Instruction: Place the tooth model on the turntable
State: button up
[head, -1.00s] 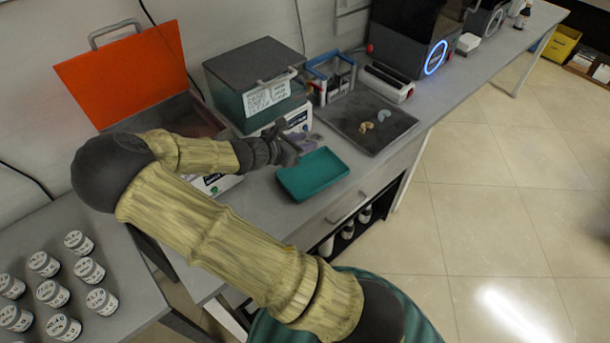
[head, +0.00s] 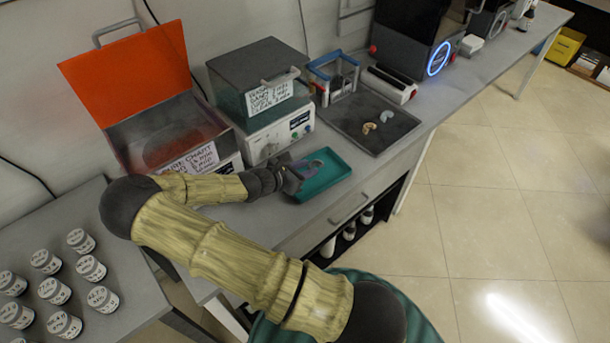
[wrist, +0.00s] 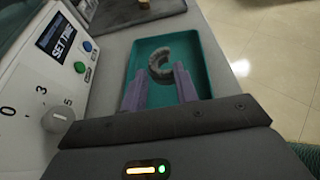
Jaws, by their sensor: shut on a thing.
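The tooth model, a pale grey arch, shows in the wrist view (wrist: 161,62) between the tips of my gripper's purple fingers (wrist: 160,76). My gripper (head: 308,168) is shut on it over the green tray (head: 328,185). I cannot tell whether the model touches the tray floor. In the head view the model (head: 317,163) is small and partly covered by the fingers.
A box-topped machine with a handwritten sign (head: 268,97) stands behind the green tray. To its right are a blue-framed rack (head: 333,77) and a dark tray (head: 385,137) with a tan arch (head: 368,127) and a grey arch (head: 386,115). Several labelled jars (head: 54,291) stand at lower left.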

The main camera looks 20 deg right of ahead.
jog(key=shift+f+p, duration=0.4)
jog(key=shift+f, duration=1.25)
jog(key=o, duration=0.9)
jog(key=shift+f+b, duration=0.25)
jog(key=shift+b, duration=0.1)
jog(key=b+v, duration=0.1)
jog(key=v, duration=1.6)
jog(key=shift+a+r, duration=0.15)
jog(key=shift+r, duration=0.05)
